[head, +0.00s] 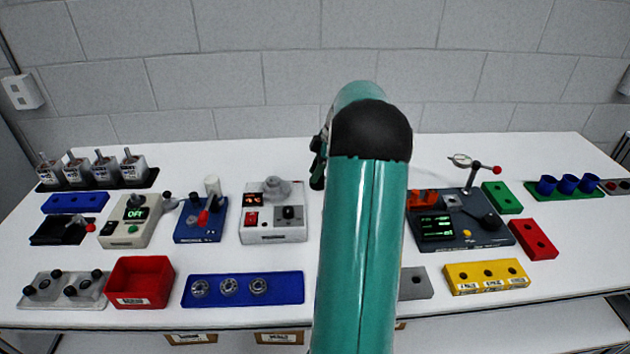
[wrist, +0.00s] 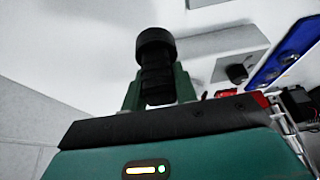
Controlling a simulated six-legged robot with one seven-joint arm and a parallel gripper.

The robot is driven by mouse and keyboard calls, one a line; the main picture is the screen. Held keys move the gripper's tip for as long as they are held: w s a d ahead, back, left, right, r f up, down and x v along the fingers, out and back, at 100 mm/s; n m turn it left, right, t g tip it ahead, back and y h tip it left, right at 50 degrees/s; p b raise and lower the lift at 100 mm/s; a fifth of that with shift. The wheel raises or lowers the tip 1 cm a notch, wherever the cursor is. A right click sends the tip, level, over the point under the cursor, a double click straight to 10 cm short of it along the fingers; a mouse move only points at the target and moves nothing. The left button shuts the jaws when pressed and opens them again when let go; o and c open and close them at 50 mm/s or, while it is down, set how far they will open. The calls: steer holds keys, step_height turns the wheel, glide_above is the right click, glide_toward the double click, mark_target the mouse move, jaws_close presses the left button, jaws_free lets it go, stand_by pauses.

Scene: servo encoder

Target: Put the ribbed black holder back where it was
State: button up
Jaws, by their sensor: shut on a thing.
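The ribbed black holder (wrist: 155,68) shows in the wrist view, a dark cylinder with a wider round cap. My gripper (wrist: 158,88) is shut on it, with a green finger on each side. In the wrist view white surface shows behind the holder; its height above the bench cannot be told.
The white bench (head: 135,240) carries a red bin (head: 140,283), a blue tray with round metal parts (head: 243,289), an instrument with a red display (head: 275,213), a dark tester with green readouts (head: 455,222) and a yellow block (head: 487,277). A grey plate (head: 415,284) sits right of my arm.

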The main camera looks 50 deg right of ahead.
steer(key=shift+w+d+f, duration=0.35)
steer(key=shift+f, duration=0.2)
steer(key=shift+w+d+f, duration=0.3)
steer(key=shift+w+f, duration=0.05)
steer(key=shift+f, duration=0.2)
steer(key=shift+w+d+f, duration=0.1)
steer(key=shift+f, duration=1.5)
steer(key=shift+f, duration=0.15)
steer(key=o, duration=1)
